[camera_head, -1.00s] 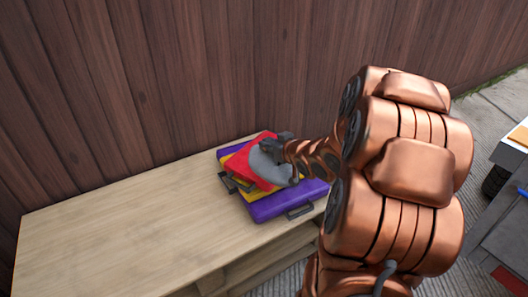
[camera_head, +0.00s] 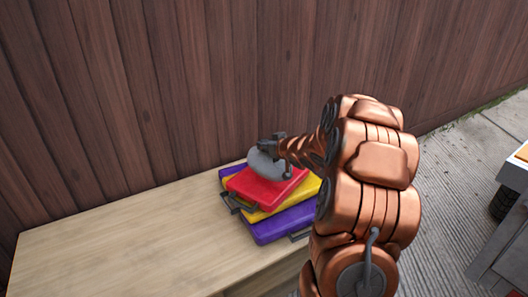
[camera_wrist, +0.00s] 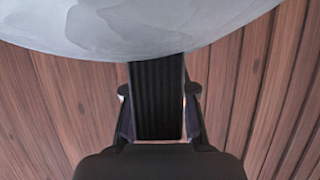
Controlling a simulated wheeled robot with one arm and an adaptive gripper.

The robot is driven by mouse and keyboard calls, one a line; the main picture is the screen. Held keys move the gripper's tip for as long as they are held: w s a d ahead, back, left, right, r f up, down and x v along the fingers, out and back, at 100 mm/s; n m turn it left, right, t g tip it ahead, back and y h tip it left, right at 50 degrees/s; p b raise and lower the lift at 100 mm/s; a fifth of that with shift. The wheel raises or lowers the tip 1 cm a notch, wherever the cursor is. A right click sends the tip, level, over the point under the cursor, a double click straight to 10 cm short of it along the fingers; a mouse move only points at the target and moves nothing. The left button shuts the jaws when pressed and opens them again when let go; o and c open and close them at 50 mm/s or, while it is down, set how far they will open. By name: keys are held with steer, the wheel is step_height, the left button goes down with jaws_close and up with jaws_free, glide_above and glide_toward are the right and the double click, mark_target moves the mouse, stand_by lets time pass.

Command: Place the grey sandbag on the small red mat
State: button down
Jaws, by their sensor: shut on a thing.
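The grey sandbag (camera_head: 266,163) is a rounded, flattish bag, held in my gripper (camera_head: 269,143). In the head view it overlaps the back edge of the small red mat (camera_head: 268,191). I cannot tell whether it touches the mat or hangs above it. The red mat has a dark handle and lies on top of a stack, with its front part bare. In the wrist view the sandbag (camera_wrist: 140,28) fills the top, past the dark gripper (camera_wrist: 157,98); the fingertips there are partly hidden against it.
Under the red mat lie a yellow mat (camera_head: 311,187) and purple mats (camera_head: 283,222), on a wooden bench (camera_head: 120,240). The bench is clear to the left. A wooden fence (camera_head: 130,100) stands close behind. A grey cart (camera_head: 505,235) is at the right.

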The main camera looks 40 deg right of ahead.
mark_target(282, 164)
steer(key=shift+w+d, duration=0.3)
steer(key=shift+w, duration=0.35)
steer(key=shift+w+d, duration=0.25)
steer(key=shift+w, duration=0.35)
steer(key=shift+f+b, duration=1.25)
steer(key=shift+f, duration=0.6)
steer(key=shift+r, duration=0.1)
steer(key=c, duration=0.9)
jaws_free()
steer(key=shift+f, duration=0.2)
steer(key=shift+c, duration=0.2)
steer(key=shift+s+r, duration=0.35)
steer(key=p+v, duration=0.3)
steer(key=v, duration=0.8)
steer(key=shift+s+d+p, duration=0.1)
steer(key=shift+s+p, duration=0.1)
steer(key=shift+p, duration=0.2)
steer(key=shift+f, duration=0.1)
